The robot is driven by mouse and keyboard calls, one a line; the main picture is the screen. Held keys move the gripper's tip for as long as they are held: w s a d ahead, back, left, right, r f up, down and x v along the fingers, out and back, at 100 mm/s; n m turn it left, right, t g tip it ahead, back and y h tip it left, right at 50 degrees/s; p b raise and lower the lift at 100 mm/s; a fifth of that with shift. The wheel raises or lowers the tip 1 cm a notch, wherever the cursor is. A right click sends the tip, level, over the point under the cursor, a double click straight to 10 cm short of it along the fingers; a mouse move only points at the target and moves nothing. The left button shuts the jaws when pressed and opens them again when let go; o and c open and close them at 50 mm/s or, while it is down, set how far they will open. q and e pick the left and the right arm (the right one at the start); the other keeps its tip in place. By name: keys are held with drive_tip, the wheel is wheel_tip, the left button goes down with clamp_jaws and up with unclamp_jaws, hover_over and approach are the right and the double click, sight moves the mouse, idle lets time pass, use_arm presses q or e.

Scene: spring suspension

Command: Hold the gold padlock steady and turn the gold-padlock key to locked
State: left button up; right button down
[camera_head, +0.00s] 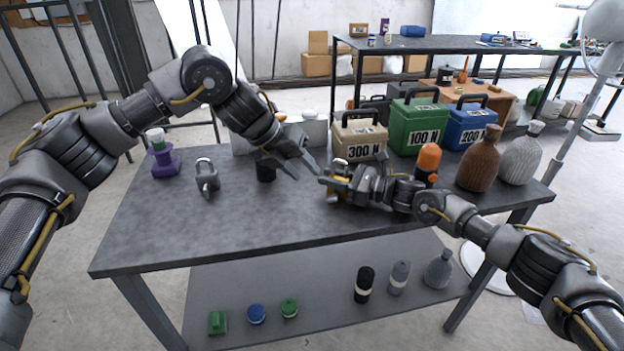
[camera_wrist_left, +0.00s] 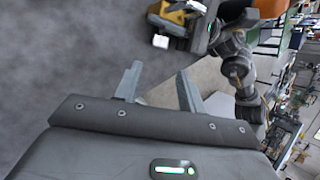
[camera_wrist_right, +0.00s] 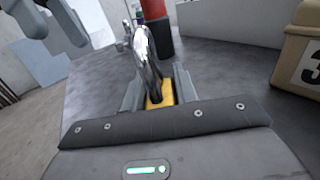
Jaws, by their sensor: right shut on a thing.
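The gold padlock (camera_wrist_right: 159,96) is between the fingers of my right gripper (camera_head: 337,186), which is shut on its body. Its silver shackle (camera_wrist_right: 145,48) stands out towards the top of the right wrist view. In the left wrist view the gold body (camera_wrist_left: 177,16) shows at the top, partly hidden by the right gripper. A small white piece (camera_wrist_left: 161,42) sits beside it; I cannot tell whether it is the key. My left gripper (camera_head: 302,172) is open and empty, a short way left of the padlock; its spread fingers (camera_wrist_left: 160,88) show in the left wrist view.
A grey padlock (camera_head: 207,176) and a purple stand (camera_head: 165,163) are on the left of the table (camera_head: 240,225). A dark cylinder (camera_head: 266,172) stands behind my left gripper. Weight boxes (camera_head: 357,137) and bottles (camera_head: 479,160) line the back right. The table's front is clear.

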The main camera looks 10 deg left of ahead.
use_arm(q)
drive_tip(key=shift+s+a+r, duration=0.15)
drive_tip(key=shift+a+r, duration=0.1)
drive_tip(key=shift+r, duration=0.1)
drive_tip(key=shift+c, duration=0.4)
